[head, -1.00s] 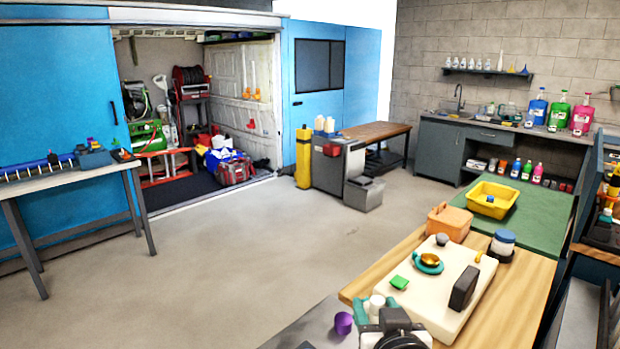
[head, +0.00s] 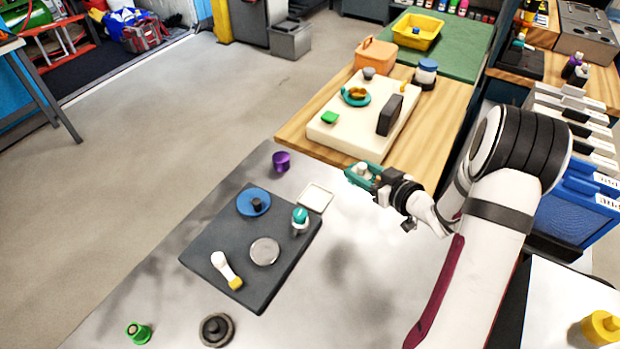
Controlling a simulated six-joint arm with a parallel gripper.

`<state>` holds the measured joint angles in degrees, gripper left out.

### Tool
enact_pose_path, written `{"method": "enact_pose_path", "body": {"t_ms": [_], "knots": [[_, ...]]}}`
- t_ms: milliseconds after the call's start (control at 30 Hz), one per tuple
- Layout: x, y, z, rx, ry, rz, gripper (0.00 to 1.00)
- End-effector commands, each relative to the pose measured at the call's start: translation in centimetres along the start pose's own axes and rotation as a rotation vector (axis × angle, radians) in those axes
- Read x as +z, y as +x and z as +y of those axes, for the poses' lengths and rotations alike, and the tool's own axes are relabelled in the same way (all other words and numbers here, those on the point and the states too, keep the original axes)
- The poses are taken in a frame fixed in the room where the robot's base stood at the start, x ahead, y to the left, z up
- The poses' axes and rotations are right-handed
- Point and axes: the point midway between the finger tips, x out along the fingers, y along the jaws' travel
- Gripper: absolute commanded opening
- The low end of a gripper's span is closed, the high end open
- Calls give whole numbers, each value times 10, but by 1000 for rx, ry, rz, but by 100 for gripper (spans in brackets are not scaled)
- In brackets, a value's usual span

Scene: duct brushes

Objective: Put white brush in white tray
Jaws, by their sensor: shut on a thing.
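My gripper (head: 362,172), with teal fingers, is at the right of the grey metal table, just in front of the cream board. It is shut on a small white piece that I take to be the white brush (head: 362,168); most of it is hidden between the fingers. The white tray (head: 315,198) is a small, shallow, square tray, lying empty at the top right corner of the dark mat. My gripper is to the right of the tray and apart from it.
The dark mat (head: 215,240) holds a blue dish (head: 253,202), a teal-topped piece (head: 300,219), a silver disc (head: 264,251) and a white-and-yellow piece (head: 225,268). A purple cup (head: 281,161) stands behind the tray. The cream board (head: 350,140) carries several items.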

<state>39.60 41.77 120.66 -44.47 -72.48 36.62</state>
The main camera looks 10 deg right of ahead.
Motion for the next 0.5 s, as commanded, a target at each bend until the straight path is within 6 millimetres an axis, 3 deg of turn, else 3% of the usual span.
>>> {"method": "enact_pose_path", "body": {"t_ms": [300, 500], "knots": [[27, 88, -54, -9, -1, -3, 0], [44, 112, -64, -3, 1, -5, 0]]}}
